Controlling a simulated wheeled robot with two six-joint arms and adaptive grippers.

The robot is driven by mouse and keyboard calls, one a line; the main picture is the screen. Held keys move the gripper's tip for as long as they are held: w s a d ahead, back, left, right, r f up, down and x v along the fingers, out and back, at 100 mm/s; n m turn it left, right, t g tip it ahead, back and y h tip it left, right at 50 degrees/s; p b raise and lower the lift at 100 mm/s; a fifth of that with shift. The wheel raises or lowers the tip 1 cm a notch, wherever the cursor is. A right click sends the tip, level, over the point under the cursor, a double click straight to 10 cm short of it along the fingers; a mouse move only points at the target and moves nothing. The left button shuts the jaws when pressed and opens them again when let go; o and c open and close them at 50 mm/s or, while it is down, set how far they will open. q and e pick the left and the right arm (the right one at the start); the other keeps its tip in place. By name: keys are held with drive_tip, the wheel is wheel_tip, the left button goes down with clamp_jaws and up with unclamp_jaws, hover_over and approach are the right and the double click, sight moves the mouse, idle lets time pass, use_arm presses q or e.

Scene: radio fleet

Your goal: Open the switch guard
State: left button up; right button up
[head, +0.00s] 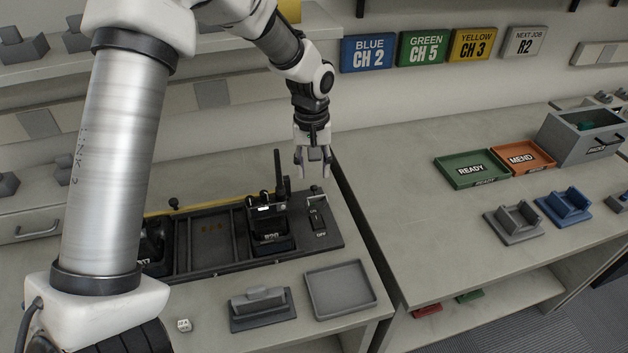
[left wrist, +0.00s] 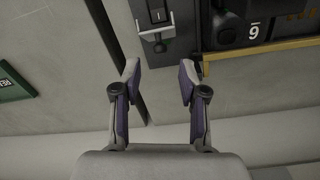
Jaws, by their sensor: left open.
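The switch (head: 317,219) is at the right end of the dark charging rack (head: 335,232), with an OFF label in front of it. A pale guard bracket (head: 316,199) shows at its rear side; I cannot tell its exact angle. In the left wrist view the guard (left wrist: 154,50) and the switch (left wrist: 158,15) lie at the top centre, beyond the fingertips. My left gripper (head: 313,170) points down, open and empty, above and behind the guard; it also shows in the left wrist view (left wrist: 160,75). My right gripper is not in view.
A radio (head: 268,222) with a tall antenna stands in the rack just left of the switch. A grey tray (head: 340,314) and a grey cradle (head: 262,318) lie in front. A gap separates this bench from the right one, with READY (head: 465,183) and MEND (head: 545,161) trays.

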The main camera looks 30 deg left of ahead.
sight(314, 197)
use_arm(q)
wheel_tip(314, 197, down, 5)
drive_tip(key=shift+r, duration=0.2)
drive_tip(key=shift+d, duration=0.1)
clamp_jaws()
drive_tip(key=shift+r, duration=0.1)
